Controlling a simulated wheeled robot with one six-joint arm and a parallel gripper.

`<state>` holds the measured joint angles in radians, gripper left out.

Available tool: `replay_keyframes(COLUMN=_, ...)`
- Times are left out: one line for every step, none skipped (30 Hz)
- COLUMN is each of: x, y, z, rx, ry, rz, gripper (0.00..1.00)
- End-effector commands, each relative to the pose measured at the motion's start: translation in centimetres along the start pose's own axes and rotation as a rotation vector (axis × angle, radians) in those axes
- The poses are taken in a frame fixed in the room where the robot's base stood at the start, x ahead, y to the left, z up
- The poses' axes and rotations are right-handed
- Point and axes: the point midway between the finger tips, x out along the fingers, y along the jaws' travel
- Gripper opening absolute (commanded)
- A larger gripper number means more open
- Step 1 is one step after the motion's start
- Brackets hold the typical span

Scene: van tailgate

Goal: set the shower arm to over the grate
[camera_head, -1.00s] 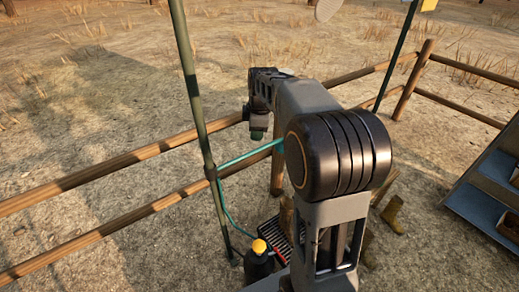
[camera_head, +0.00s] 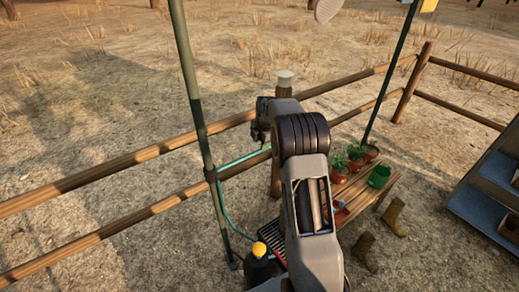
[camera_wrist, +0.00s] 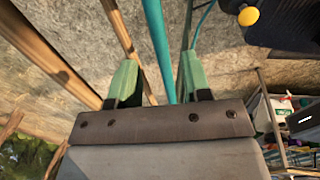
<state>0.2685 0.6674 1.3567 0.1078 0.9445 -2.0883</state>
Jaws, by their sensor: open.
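The shower arm (camera_head: 240,161) is a teal bar that runs out to the right from a green pole (camera_head: 194,120). Its far end passes behind my gripper (camera_head: 260,134) in the head view. In the wrist view my gripper (camera_wrist: 158,68) has its two green fingers apart, and the teal shower arm (camera_wrist: 157,35) lies between them. I cannot tell whether either finger touches it. The dark grate (camera_head: 270,237) lies low on the ground, right of the pole's foot and partly hidden by my arm. The shower arm does not point over it.
A dark bottle with a yellow cap (camera_head: 259,249) stands by the grate. A wooden rail fence (camera_head: 110,173) runs behind the pole. To the right are a bench (camera_head: 378,185) with potted plants (camera_head: 339,165), boots (camera_head: 395,217) and a blue-grey shelf (camera_head: 480,205).

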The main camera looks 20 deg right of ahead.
Motion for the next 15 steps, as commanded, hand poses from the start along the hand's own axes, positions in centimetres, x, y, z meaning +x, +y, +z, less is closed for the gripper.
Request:
replay_keyframes(x=0.8, y=0.0, z=0.0, rx=0.000, ry=0.001, rz=-0.002, gripper=0.44)
replay_keyframes(x=1.3, y=-0.1, z=0.0, rx=0.000, ry=0.001, rz=-0.002, gripper=0.44)
replay_keyframes(x=1.8, y=-0.1, z=0.0, rx=0.000, ry=0.001, rz=-0.002, gripper=0.44)
replay_keyframes(x=2.2, y=0.0, z=0.0, rx=0.000, ry=0.001, rz=-0.001, gripper=0.44)
replay_keyframes(x=2.5, y=0.0, z=0.0, rx=0.000, ry=0.000, rz=-0.001, gripper=0.44)
replay_keyframes(x=2.9, y=0.0, z=0.0, rx=0.000, ry=0.001, rz=-0.002, gripper=0.44)
replay_keyframes(x=3.2, y=0.0, z=0.0, rx=0.001, ry=0.001, rz=-0.002, gripper=0.44)
replay_keyframes(x=3.4, y=0.0, z=0.0, rx=0.001, ry=0.000, rz=-0.001, gripper=0.44)
replay_keyframes(x=3.6, y=0.0, z=0.0, rx=0.001, ry=0.000, rz=0.000, gripper=0.44)
replay_keyframes(x=3.8, y=0.0, z=0.0, rx=0.001, ry=0.000, rz=0.001, gripper=0.44)
replay_keyframes(x=3.9, y=0.0, z=0.0, rx=0.001, ry=0.000, rz=0.001, gripper=0.44)
replay_keyframes(x=4.0, y=0.0, z=0.0, rx=0.001, ry=0.000, rz=0.000, gripper=0.44)
replay_keyframes(x=4.1, y=0.0, z=0.0, rx=0.001, ry=0.000, rz=0.000, gripper=0.44)
replay_keyframes(x=4.2, y=0.0, z=0.0, rx=0.001, ry=0.000, rz=0.000, gripper=0.44)
replay_keyframes(x=4.2, y=0.0, z=0.0, rx=0.001, ry=0.000, rz=0.000, gripper=0.44)
